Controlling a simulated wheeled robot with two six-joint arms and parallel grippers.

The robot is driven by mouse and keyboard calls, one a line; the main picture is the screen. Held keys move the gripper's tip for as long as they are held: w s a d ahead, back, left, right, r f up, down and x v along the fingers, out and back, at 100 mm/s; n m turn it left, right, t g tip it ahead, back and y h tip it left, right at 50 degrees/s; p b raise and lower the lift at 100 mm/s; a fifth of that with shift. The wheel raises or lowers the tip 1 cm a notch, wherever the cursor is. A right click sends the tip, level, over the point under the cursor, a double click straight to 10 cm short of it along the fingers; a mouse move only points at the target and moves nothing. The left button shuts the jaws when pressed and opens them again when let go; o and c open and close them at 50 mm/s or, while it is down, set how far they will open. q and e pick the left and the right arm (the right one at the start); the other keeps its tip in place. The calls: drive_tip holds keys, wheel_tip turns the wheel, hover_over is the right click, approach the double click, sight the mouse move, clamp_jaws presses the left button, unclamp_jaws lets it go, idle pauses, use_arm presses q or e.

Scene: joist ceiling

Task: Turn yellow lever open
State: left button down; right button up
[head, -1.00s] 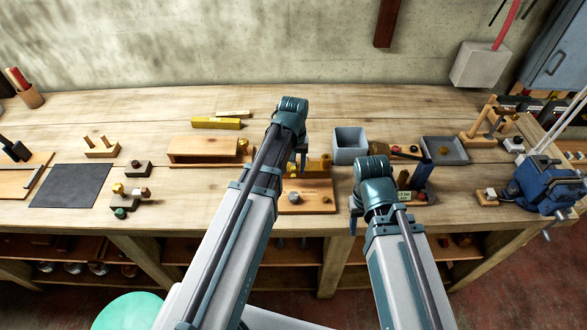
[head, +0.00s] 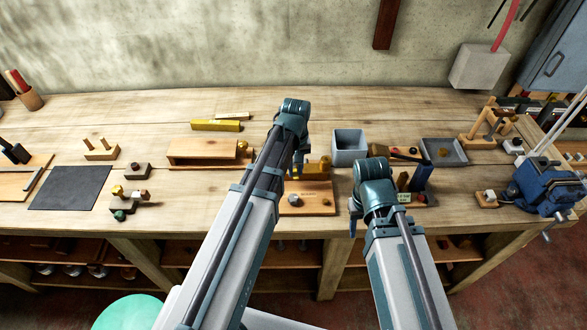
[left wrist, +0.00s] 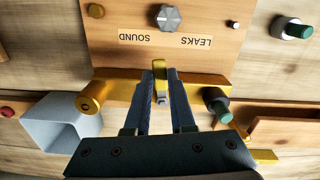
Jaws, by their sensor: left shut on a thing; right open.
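The yellow lever (left wrist: 160,70) stands between the two fingers of my left gripper (left wrist: 160,78) in the left wrist view, and the gripper is shut on it. The lever sits on a yellow pipe-like body (left wrist: 203,82) lying across a wooden board (left wrist: 105,52). The board has a grey hexagonal knob and the labels SOUND and LEAKS, upside down here. In the head view the yellow body (head: 318,168) shows just right of my left gripper (head: 298,172), behind the board (head: 308,206). My right gripper (head: 352,218) hangs right of the board, apart from it; its fingers are hardly visible.
A grey open bin (head: 350,134) stands behind and right of the board. A wooden box-like shelf (head: 204,162) stands to the left. A blue vise (head: 545,187) is at the far right. The bench between the black mat (head: 70,188) and the board holds small fittings.

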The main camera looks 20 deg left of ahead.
use_arm(q)
drive_tip(key=n, duration=0.1)
drive_tip(key=d+n, duration=0.1)
drive_tip(key=n, duration=0.1)
drive_tip(key=w+n, duration=0.1)
drive_tip(key=shift+d+n, duration=0.25)
drive_tip(key=shift+n, duration=0.05)
drive_tip(key=n, duration=0.1)
drive_tip(key=w+n, duration=0.1)
drive_tip(key=n, duration=0.1)
drive_tip(key=shift+w+d+n, duration=0.2)
drive_tip(key=shift+d+n, duration=0.1)
drive_tip(key=shift+d, duration=0.1)
drive_tip(key=n, duration=0.1)
drive_tip(key=w+n, duration=0.1)
drive_tip(key=n, duration=0.2)
drive_tip(key=shift+w+d, duration=0.2)
drive_tip(key=shift+w, duration=0.1)
drive_tip(key=shift+w+a+n, duration=0.1)
drive_tip(key=shift+w+n, duration=0.25)
drive_tip(key=shift+n, duration=0.65)
drive_tip(key=shift+w+n, duration=0.3)
drive_tip(key=shift+n, duration=0.7)
drive_tip(key=c, duration=0.8)
unclamp_jaws()
drive_tip(key=shift+o, duration=0.2)
drive_tip(key=shift+r, duration=0.1)
